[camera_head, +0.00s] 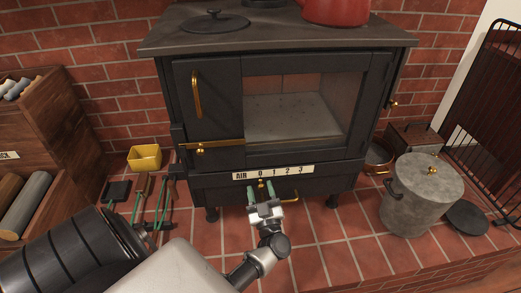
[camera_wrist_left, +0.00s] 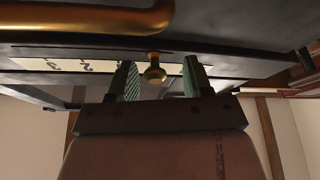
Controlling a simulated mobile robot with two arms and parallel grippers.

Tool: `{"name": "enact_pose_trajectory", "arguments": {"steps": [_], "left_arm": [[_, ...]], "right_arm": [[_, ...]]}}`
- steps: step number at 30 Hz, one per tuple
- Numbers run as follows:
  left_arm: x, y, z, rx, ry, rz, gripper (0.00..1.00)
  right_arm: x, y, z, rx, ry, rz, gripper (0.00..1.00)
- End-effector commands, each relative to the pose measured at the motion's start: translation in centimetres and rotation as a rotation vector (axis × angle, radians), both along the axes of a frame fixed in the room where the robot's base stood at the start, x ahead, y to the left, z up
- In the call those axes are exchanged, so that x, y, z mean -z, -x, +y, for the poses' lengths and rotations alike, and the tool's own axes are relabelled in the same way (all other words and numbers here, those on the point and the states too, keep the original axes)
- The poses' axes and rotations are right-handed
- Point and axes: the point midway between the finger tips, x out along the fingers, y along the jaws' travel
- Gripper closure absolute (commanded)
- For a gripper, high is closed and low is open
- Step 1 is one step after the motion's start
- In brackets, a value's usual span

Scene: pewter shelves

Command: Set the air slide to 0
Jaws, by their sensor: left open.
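The air slide's small brass knob (camera_head: 261,184) sits on the front of the black stove, under a pale label strip (camera_head: 273,172) reading AIR 0 1 2 3. In the head view the knob appears roughly below the 0, partly hidden by my gripper. My left gripper (camera_head: 263,190) is open at the stove front. In the left wrist view its green fingers (camera_wrist_left: 160,82) stand on either side of the brass knob (camera_wrist_left: 154,71), with a gap on both sides. The label (camera_wrist_left: 85,66) appears upside down there. My right gripper is not in view.
The stove door has brass latches (camera_head: 200,149). A grey lidded bucket (camera_head: 422,197) stands at right. A yellow container (camera_head: 145,158) and hearth tools (camera_head: 152,200) are at left.

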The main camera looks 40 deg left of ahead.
Motion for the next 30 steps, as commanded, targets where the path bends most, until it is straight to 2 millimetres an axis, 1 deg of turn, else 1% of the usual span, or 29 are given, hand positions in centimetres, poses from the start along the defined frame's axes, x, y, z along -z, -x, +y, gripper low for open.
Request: {"name": "enact_pose_trajectory", "arguments": {"steps": [5,12,15,18,22,30], "left_arm": [[0.8,1.0,-1.5,0.001,0.003,0.002,0.50],[2.7,3.6,-5.3,-0.001,0.005,0.004,0.50],[3.3,4.6,-6.6,0.000,0.004,0.004,0.50],[3.7,5.2,-7.5,-0.001,0.002,0.001,0.50],[4.0,5.7,-8.1,-0.002,0.002,0.002,0.50],[4.0,5.7,-8.2,-0.002,0.001,0.001,0.50]], "right_arm": [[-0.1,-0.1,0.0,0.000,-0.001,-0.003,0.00],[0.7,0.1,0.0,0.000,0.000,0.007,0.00],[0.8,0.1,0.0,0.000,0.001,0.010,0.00],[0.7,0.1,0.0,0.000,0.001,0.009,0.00],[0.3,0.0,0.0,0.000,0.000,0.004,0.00],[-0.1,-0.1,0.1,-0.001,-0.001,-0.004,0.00]]}}
